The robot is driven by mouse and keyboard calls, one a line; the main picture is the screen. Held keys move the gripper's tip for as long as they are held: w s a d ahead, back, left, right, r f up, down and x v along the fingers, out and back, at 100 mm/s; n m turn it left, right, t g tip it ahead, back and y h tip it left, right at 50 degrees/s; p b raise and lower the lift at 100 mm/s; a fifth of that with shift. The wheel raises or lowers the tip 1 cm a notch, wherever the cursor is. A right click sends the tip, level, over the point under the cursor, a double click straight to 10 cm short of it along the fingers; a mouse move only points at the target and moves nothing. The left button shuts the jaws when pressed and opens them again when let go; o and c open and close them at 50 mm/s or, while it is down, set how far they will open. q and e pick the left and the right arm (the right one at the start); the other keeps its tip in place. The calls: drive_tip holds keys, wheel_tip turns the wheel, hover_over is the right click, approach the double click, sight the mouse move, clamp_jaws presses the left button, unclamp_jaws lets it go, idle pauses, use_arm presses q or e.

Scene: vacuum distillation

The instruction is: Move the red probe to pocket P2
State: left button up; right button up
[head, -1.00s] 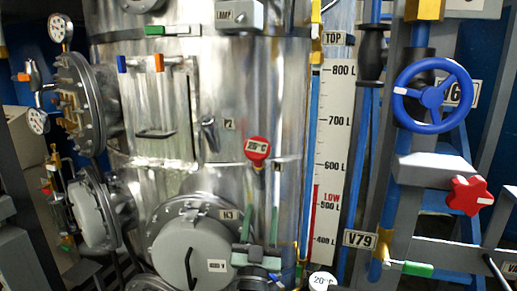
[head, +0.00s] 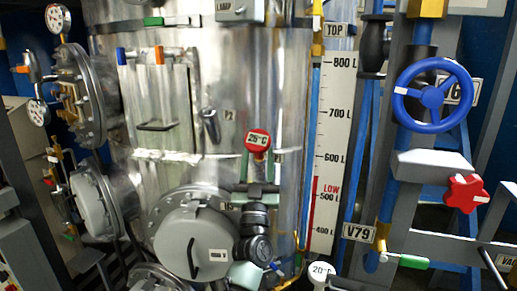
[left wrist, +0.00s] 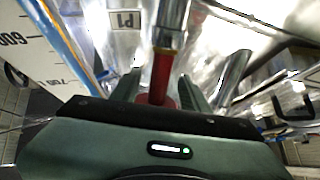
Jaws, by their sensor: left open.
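The red probe (head: 257,141), with a round red head marked 25°C, sits on the front of the steel vessel. In the left wrist view its red stem (left wrist: 162,76) runs into a metal tube (left wrist: 170,22) beside a P1 label (left wrist: 126,20). My left gripper (head: 260,166) is just below the probe's head, jaws open. In the left wrist view the two fingers (left wrist: 160,90) stand on either side of the red stem, with gaps. Pocket P2 (head: 210,124) is an empty-looking, tilted metal tube left of the probe, beside the P2 label (head: 229,115). My right gripper is out of view.
A round hatch (head: 190,240) bulges out below the probe. A level scale (head: 333,150) and blue pipes stand to the right, with a blue handwheel (head: 435,95) and a red star knob (head: 466,193). A white 20°C gauge (head: 320,272) is at the bottom.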

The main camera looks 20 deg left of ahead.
sight(257, 152)
use_arm(q)
drive_tip(key=shift+w+r, duration=0.2)
drive_tip(key=shift+w, duration=0.05)
clamp_jaws()
idle(0.4)
drive_tip(key=shift+s+d+r+p, duration=0.1)
drive_tip(key=shift+s+r+p, duration=0.55)
drive_tip(key=shift+p, duration=0.35)
drive_tip(key=shift+s+d+r+p, duration=0.1)
drive_tip(key=shift+s+r+p, duration=0.3)
drive_tip(key=shift+r+p, duration=0.45)
drive_tip(key=shift+s+d+r+p, duration=0.1)
drive_tip(key=shift+s+r+p, duration=0.4)
drive_tip(key=shift+p, duration=0.35)
